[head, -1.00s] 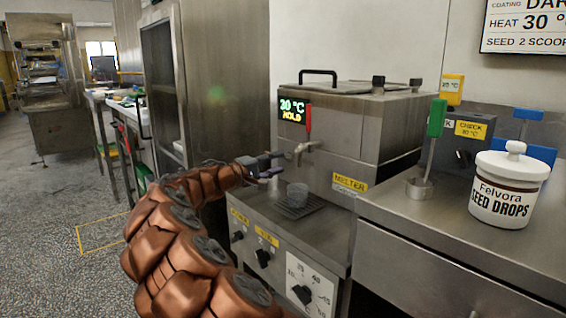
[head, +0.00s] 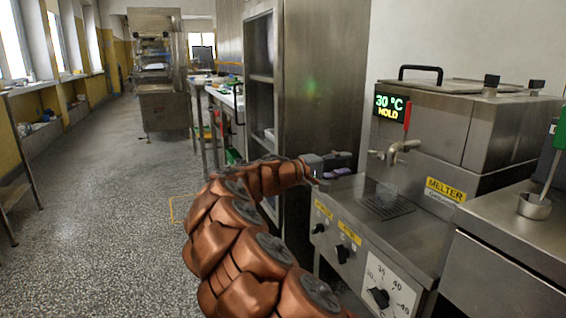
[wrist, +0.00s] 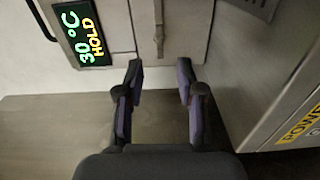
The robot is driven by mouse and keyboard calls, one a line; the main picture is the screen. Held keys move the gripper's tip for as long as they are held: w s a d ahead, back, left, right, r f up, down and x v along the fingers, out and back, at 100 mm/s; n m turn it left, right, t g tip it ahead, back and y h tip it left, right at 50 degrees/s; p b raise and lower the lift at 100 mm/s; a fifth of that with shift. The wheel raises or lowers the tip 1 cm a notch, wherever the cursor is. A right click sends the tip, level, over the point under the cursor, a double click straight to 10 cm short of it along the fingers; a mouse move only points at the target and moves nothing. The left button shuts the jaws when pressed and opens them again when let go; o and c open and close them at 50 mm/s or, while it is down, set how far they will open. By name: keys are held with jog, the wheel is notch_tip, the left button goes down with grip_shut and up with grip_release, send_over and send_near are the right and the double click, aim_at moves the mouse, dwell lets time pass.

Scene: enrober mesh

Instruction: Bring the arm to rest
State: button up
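My arm, with copper-coloured segments, reaches out from the bottom of the head view. My gripper (head: 338,172) is at its end, in front of the melter's left part and above the counter. In the wrist view my gripper (wrist: 160,75) has its two fingers well apart, with nothing between them. The melter (head: 455,130) is a steel box whose display (head: 390,106) reads 30 °C HOLD.
A steel cabinet (head: 315,75) stands left of the melter. The control panel (head: 390,285) with dials is on the counter front. A scoop cup (head: 534,206) sits on the right counter.

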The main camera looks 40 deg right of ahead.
jog(key=s+a+r+m+y+p, duration=0.2)
jog(key=s+a+r+y+p, duration=0.4)
jog(key=s+a+r+p, duration=0.85)
jog(key=s+a+r+n+t+y+p, duration=0.1)
jog(key=s+a+y+p, duration=0.2)
jog(key=a+p, duration=0.5)
jog(key=s+a+r+n+t+y+p, duration=0.1)
jog(key=s+a+y+p, duration=0.3)
jog(key=a+p, duration=0.5)
jog(key=s+a+r+n+t+y+p, duration=0.1)
jog(key=s+a+n+y+p, duration=0.2)
jog(key=a, duration=0.9)
jog(key=s+y+p, duration=0.1)
jog(key=s+p, duration=0.2)
jog(key=p, duration=0.2)
jog(key=shift+s+a+r, duration=0.15)
jog(key=shift+a, duration=0.15)
jog(key=shift+d, duration=0.2)
